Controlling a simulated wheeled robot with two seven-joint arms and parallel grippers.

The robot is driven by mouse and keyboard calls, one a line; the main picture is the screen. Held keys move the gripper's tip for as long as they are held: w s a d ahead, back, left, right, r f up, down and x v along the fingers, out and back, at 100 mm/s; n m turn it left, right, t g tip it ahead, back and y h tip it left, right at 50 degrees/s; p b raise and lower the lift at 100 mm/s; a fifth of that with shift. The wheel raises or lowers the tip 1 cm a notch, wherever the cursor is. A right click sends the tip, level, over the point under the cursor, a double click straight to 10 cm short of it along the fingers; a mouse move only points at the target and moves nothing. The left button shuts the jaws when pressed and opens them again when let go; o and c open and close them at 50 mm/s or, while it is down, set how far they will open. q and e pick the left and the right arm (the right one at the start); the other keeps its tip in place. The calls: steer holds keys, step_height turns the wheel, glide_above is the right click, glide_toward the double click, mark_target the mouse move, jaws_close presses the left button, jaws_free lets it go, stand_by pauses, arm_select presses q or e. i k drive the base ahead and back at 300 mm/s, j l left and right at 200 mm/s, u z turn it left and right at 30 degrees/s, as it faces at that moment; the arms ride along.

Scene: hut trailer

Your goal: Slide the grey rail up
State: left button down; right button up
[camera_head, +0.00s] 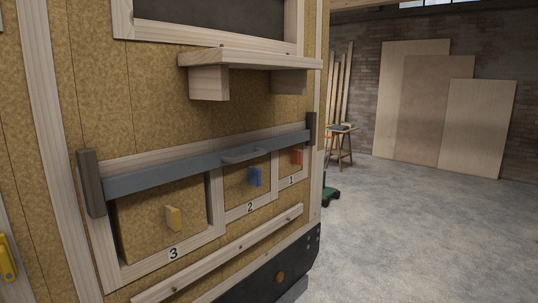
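The grey rail (170,174) is a long flat bar lying across the front of the hut wall. It runs across the upper part of three numbered hatches, between a dark upright bracket (91,183) at the left and another dark bracket (311,128) at the right. A curved grey handle (240,154) sits on the rail right of its middle. Below it are hatch 3 with a yellow knob (173,217), hatch 2 with a blue knob (254,177) and hatch 1 with a red knob (297,157). Neither of my grippers shows.
A wooden shelf (248,57) juts out above the rail, under a dark window panel (210,16). A wooden strip (222,255) runs below the hatches. Open concrete floor (420,220) lies to the right, with boards (395,95) against a brick wall.

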mark_target(119, 186)
steer(key=i+l, duration=0.25)
steer(key=i, duration=0.2)
steer(key=i+l, duration=0.2)
steer(key=i, duration=0.3)
